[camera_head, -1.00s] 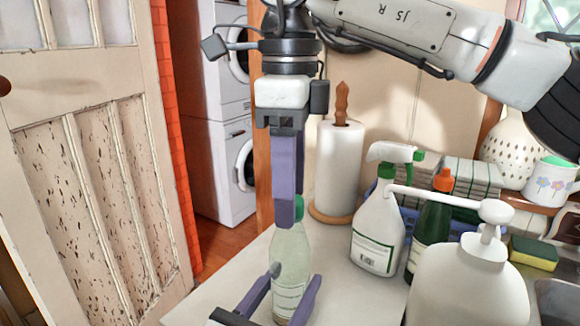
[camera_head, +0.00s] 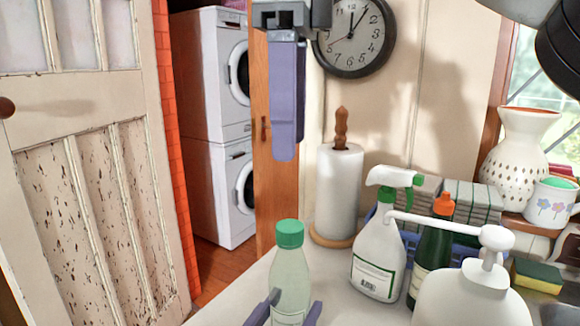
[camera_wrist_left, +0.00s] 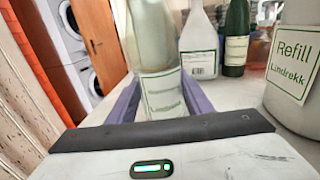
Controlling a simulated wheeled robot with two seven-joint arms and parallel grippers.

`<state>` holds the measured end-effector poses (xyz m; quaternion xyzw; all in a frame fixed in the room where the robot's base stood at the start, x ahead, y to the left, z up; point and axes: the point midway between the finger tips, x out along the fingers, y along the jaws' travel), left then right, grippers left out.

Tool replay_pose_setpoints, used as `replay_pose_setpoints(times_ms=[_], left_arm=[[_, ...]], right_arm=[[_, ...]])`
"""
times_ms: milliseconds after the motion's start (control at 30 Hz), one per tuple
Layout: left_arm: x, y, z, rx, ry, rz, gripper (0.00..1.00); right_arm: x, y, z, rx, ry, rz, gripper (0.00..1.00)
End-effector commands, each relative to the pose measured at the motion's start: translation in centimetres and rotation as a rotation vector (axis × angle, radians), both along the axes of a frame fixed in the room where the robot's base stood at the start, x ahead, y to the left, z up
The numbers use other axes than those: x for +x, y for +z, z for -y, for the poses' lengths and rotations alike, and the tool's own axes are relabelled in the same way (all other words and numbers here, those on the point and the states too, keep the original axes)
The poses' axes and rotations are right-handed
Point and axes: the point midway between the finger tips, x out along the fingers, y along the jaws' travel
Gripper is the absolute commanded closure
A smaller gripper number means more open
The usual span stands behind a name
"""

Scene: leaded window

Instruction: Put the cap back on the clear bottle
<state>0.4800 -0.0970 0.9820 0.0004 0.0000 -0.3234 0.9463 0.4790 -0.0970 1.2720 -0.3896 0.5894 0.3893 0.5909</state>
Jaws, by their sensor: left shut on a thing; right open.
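The clear bottle (camera_head: 290,278) stands upright on the white counter, with its green cap (camera_head: 290,234) sitting on the neck. My left gripper (camera_head: 284,308) is shut around the bottle's lower body. The left wrist view shows the bottle (camera_wrist_left: 160,75) between the purple fingers of the left gripper (camera_wrist_left: 160,98); the cap is out of that view. My right gripper (camera_head: 286,150) hangs above the cap, clear of it, with its purple fingers pointing down. It is open and empty; its fingers overlap in the picture. Whether the cap is screwed tight cannot be seen.
Right of the bottle stand a white spray bottle (camera_head: 378,250), a dark green bottle with orange cap (camera_head: 432,250) and a large white pump bottle (camera_head: 472,295). A paper towel roll (camera_head: 339,190) stands behind. The counter (camera_head: 245,292) left of the bottle is clear.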

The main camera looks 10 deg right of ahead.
Motion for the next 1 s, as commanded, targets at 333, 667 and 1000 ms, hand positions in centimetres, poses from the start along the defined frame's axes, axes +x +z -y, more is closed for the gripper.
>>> replay_pose_setpoints(times_ms=[333,667,1000], left_arm=[[0.0,-0.1,0.0,0.001,0.0,-0.001,0.32],[-0.2,-0.1,-0.2,0.001,0.0,-0.001,0.32],[-4.7,-0.2,-3.6,0.002,-0.001,-0.004,0.32]], right_arm=[[0.0,0.0,0.0,0.0,0.0,0.0,0.49],[0.0,0.0,0.0,0.0,0.0,-0.001,0.49],[0.0,-0.2,0.0,0.0,0.0,-0.001,0.49]])
